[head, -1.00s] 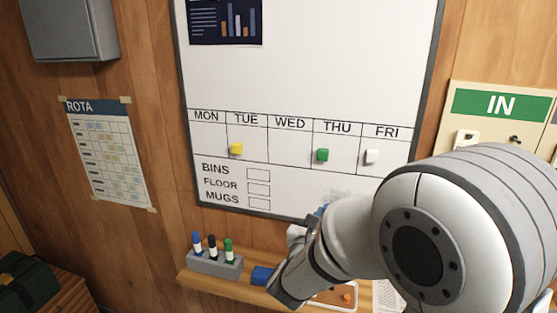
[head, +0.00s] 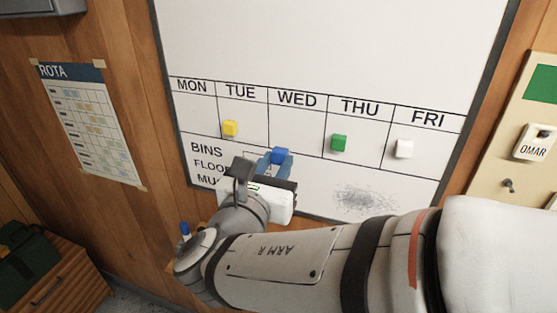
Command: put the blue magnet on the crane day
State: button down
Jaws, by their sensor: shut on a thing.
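My gripper (head: 277,166) is shut on the blue magnet (head: 280,154). It holds the magnet in front of the whiteboard (head: 330,45), at the lower edge of the WED column (head: 297,120). I cannot tell whether the magnet touches the board. The WED and MON (head: 194,108) boxes show no magnet. A yellow magnet (head: 230,128) is in the TUE box, a green magnet (head: 339,143) in THU and a white magnet (head: 404,148) in FRI. No crane marking is readable in view.
My arm covers the board's lower edge and most of the ledge below. A ROTA sheet (head: 90,125) hangs on the wall at left. A board with an OMAR tag (head: 535,142) hangs at right. A dark green bag (head: 25,265) is at lower left.

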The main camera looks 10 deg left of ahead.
aim_at(295, 132)
jog(key=w, duration=0.6)
jog(key=shift+w+d, duration=0.3)
jog(key=shift+f+b, duration=0.1)
jog(key=shift+b, duration=0.4)
dwell(0.7)
jog(key=shift+w, duration=0.95)
dwell(1.1)
jog(key=shift+s, duration=0.1)
dwell(1.2)
jog(key=c, duration=1.1)
grip_release()
